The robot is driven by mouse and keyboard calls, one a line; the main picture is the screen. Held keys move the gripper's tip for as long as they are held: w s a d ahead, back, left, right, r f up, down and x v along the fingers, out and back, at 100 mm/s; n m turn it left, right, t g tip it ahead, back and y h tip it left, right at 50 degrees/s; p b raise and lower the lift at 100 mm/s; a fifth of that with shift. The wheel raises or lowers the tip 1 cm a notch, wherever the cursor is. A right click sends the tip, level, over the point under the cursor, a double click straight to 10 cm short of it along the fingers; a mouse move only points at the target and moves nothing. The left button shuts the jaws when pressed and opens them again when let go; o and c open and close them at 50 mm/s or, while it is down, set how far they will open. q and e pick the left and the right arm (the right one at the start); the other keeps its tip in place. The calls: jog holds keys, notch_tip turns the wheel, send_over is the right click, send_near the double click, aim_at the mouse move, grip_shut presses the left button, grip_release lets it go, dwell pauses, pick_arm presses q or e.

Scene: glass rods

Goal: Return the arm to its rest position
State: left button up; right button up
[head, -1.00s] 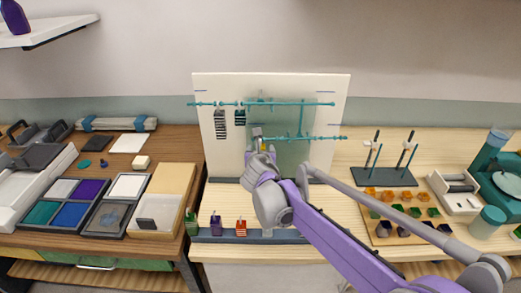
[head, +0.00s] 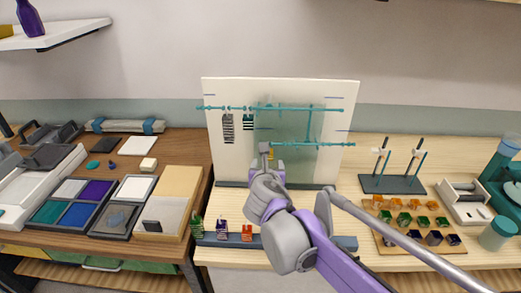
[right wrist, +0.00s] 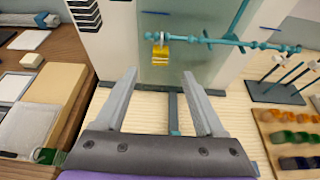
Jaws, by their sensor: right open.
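My right arm in purple and grey reaches up the middle of the head view. Its gripper (head: 265,150) is in front of the upright white board (head: 225,170). In the right wrist view the right gripper (right wrist: 158,78) is open, with nothing between its two grey fingers. A small yellow striped piece (right wrist: 160,54) hangs from the lower teal glass rod (right wrist: 235,42), beyond the fingers and apart from them. The upper teal rod (head: 290,108) spans the board. My left gripper is not in view.
A dark rail with small coloured blocks (head: 247,233) lies along the table's front. To the right are a stand with upright rods (head: 393,184) and a wooden tray of coloured pieces (head: 385,240).

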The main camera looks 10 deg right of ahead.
jog(key=s+d+f+m+g, duration=0.45)
jog(key=s+f+m, duration=0.35)
jog(key=s+m, duration=0.6)
jog(key=s+a+f+m+g+y, duration=0.1)
jog(key=s+f+m, duration=0.4)
jog(key=s+m, duration=0.2)
jog(key=s+a+f+m+g+y, duration=0.1)
jog(key=s+f+m+g+y, duration=0.1)
jog(key=s+f+m, duration=0.4)
jog(key=s+m, duration=0.2)
jog(key=m, duration=0.3)
jog(key=shift+a+f+m+y, duration=0.15)
jog(key=shift+f+m+y, duration=0.15)
jog(key=shift+m, duration=0.1)
